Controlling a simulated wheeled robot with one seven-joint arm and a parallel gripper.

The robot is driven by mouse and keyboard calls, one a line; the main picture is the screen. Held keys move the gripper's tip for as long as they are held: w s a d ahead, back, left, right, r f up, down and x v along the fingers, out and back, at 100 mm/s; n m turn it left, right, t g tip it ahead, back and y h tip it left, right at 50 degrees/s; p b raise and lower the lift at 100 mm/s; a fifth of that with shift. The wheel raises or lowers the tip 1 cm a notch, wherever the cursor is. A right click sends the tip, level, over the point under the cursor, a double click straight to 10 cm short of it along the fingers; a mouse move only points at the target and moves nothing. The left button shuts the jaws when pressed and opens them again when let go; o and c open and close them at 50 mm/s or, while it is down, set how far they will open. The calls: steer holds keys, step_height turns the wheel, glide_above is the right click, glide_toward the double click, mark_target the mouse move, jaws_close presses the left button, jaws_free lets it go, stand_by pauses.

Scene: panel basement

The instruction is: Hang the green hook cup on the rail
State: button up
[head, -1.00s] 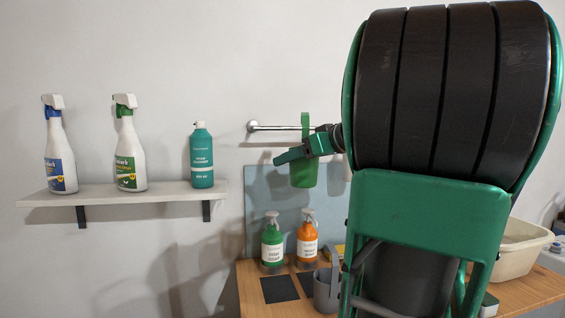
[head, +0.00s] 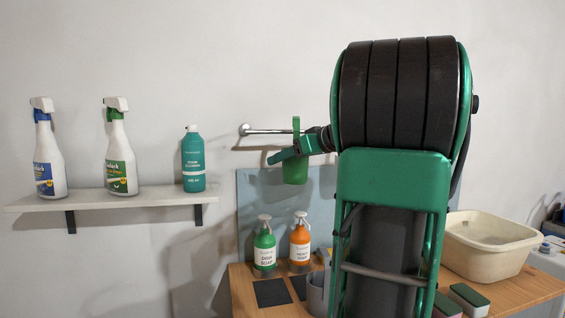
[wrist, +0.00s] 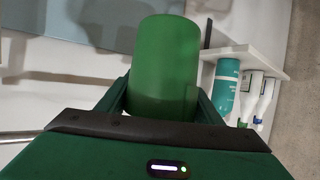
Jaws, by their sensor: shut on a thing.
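The green hook cup (head: 295,171) hangs in the air in front of the wall, upright, with its hook strip rising above it. My gripper (head: 290,155) is shut on the cup. The wrist view shows the cup (wrist: 165,68) between the two fingers (wrist: 165,105). The rail (head: 270,131) is a chrome bar on the wall with a round left end; its right part is hidden behind my arm. The hook's top stands slightly above the rail's height in the head view. I cannot tell whether the hook touches the rail.
A wall shelf (head: 110,202) at left holds two spray bottles and a teal bottle (head: 193,160). On the wooden table (head: 520,290) below stand green (head: 264,245) and orange (head: 300,242) soap bottles, a grey cup (head: 316,293) and a cream basin (head: 490,245).

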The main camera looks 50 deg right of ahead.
steer(key=w+d+f, duration=0.2)
steer(key=w+d, duration=0.2)
steer(key=shift+w+d+f, duration=0.2)
steer(key=shift+d+f, duration=0.05)
steer(key=shift+f, duration=0.15)
stand_by(0.7)
steer(key=o, duration=1.2)
steer(key=shift+c, duration=0.2)
steer(key=shift+s, duration=0.1)
steer(key=v, duration=1)
steer(key=shift+s, duration=0.25)
